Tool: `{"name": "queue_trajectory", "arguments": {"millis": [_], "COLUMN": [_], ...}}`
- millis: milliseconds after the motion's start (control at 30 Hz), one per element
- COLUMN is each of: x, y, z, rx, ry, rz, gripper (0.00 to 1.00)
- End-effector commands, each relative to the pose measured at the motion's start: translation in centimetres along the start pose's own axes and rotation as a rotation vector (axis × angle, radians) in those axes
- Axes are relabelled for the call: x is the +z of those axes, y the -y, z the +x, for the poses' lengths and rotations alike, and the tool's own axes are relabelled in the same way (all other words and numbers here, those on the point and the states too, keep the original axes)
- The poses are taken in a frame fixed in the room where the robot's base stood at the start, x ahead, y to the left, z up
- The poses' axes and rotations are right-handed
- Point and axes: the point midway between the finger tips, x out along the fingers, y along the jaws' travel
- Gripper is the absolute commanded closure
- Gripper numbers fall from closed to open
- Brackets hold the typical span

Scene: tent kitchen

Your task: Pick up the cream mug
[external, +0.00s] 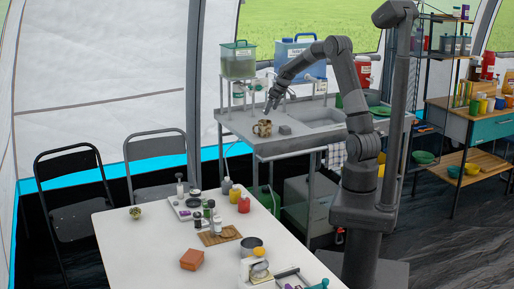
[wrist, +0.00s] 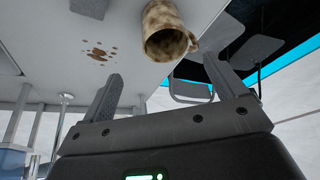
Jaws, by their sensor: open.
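The cream mug (external: 262,128), mottled with brown stains, stands on the left part of the metal sink counter. In the wrist view the mug (wrist: 165,28) shows at the top, its dark opening towards the camera and its handle on the right. My gripper (external: 270,106) is just above the mug in the external view, pointing down. In the wrist view my gripper (wrist: 165,68) has its two fingers spread apart with nothing between them. The mug appears beyond the fingertips, and I see no contact.
A small grey block (external: 284,130) sits right of the mug, near the sink basin (external: 322,117). Brown spots (wrist: 98,50) mark the counter. Green (external: 238,60) and blue (external: 301,53) water containers stand behind. A cluttered white table (external: 140,250) is in front.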

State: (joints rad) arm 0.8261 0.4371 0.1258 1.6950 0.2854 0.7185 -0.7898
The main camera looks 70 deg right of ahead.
Motion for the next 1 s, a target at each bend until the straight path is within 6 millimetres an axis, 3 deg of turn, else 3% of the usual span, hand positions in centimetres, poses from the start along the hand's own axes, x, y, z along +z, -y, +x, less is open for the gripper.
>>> {"name": "queue_trajectory", "arguments": {"millis": [300,567,800,1000], "x": [0.1,0.1,0.1,0.1], "y": [0.2,0.5,1.0,1.0], "z": [4.5,6.6,10.1,10.6], "rx": [-0.003,-0.003,-0.003,-0.001], "ry": [0.003,0.002,0.002,0.0], "rz": [0.0,0.0,0.0,0.0], "gripper": [0.11,0.11,0.11,0.11]}}
